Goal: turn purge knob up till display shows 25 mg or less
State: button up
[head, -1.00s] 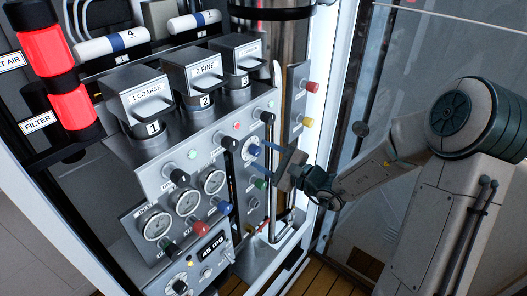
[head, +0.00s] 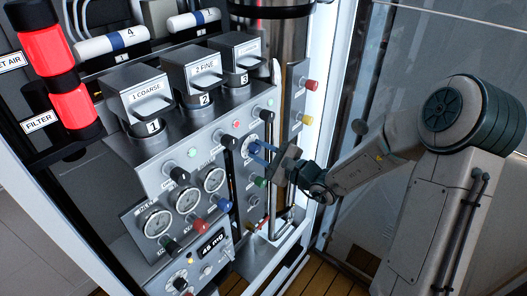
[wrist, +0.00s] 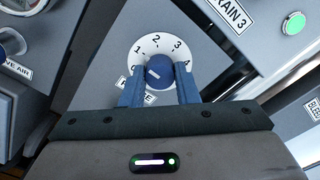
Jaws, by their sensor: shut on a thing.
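The purge knob (wrist: 160,72) is a small blue knob on a round white numbered dial (wrist: 145,50) in the wrist view. Its white pointer line points to the lower left. The label under the dial is mostly hidden by my gripper. My gripper (wrist: 161,84) is shut on the knob, one blue finger on each side. In the head view my gripper (head: 259,151) reaches in from the right to the dial (head: 248,146); the knob is largely covered there. The dark display (head: 212,246), low on the panel, reads about 46 mg; the last digit is blurry.
Gauges (head: 187,200) and several coloured knobs stand left of my gripper. A green knob (head: 261,182) is just below it. Red (head: 311,85) and yellow (head: 306,120) buttons are on the right strip. The cabinet's white frame (head: 335,110) stands beside my arm.

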jog(key=shift+m, duration=0.3)
jog(key=m+p, duration=0.2)
jog(key=m, duration=0.2)
jog(key=shift+a+r, duration=0.1)
jog(key=shift+m+p, duration=1.1)
jog(key=shift+m, duration=0.8)
